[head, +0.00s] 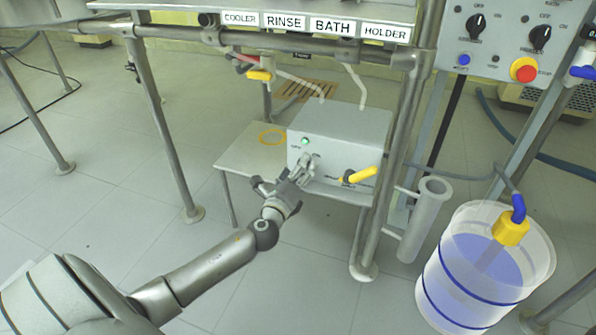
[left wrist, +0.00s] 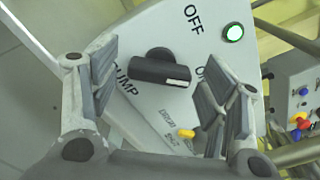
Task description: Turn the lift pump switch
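The lift pump switch is a black rotary knob (left wrist: 160,67) on a light grey panel in the left wrist view. Its white mark is at its right end, and "OFF" and "PUMP" are printed near it. My left gripper (left wrist: 158,95) is open, with one finger on each side of the knob and visible gaps to both. In the head view the left gripper (head: 302,170) is in front of the grey box (head: 345,128) and hides the knob. A green lamp (head: 304,141) is lit on the box; it also shows in the left wrist view (left wrist: 233,32). My right gripper is in neither view.
The box stands on a low shelf (head: 240,160) under the metal frame. A yellow valve handle (head: 360,175) sticks out right of the gripper. A frame post (head: 385,170) and a bucket of blue liquid (head: 480,265) stand further right.

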